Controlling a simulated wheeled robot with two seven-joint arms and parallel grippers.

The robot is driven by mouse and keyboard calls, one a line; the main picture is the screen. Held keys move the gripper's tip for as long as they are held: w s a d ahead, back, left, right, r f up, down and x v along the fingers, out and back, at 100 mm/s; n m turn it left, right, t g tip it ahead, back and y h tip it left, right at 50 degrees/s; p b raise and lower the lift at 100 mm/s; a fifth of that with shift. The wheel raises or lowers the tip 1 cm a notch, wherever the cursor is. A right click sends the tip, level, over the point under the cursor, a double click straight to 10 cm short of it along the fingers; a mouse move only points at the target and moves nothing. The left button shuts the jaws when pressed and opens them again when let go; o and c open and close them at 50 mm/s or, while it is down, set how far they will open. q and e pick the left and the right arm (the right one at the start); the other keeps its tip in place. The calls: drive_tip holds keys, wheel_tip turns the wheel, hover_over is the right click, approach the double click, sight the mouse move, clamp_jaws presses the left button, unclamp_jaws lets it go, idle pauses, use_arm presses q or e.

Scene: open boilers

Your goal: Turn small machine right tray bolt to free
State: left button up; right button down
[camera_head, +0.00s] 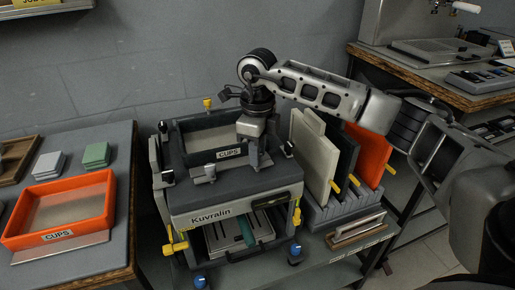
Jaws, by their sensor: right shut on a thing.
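The small machine (207,217), marked "Kuvralin", stands in the middle of the picture with a dark grey tray (197,140) labelled "CUPS" on top. A small silver bolt (209,172) with a T-shaped handle sits at the left of the tray's front edge. My right gripper (257,164) comes down from above at the right part of that edge. It is shut on the right tray bolt, which the fingers mostly hide; how far the bolt is turned cannot be told. My left gripper is out of view.
An orange "CUPS" tray (63,236) lies on the left table. A rack (338,210) with upright cream, dark and orange boards stands close to the machine's right. Yellow and blue knobs stick out around the machine. A wooden counter (435,80) is at the upper right.

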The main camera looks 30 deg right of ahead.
drive_tip(key=shift+m, duration=0.5)
drive_tip(key=c, duration=1.2)
unclamp_jaws()
wheel_tip(320, 180, up, 16)
drive_tip(key=p, duration=0.1)
drive_tip(key=shift+p, duration=0.3)
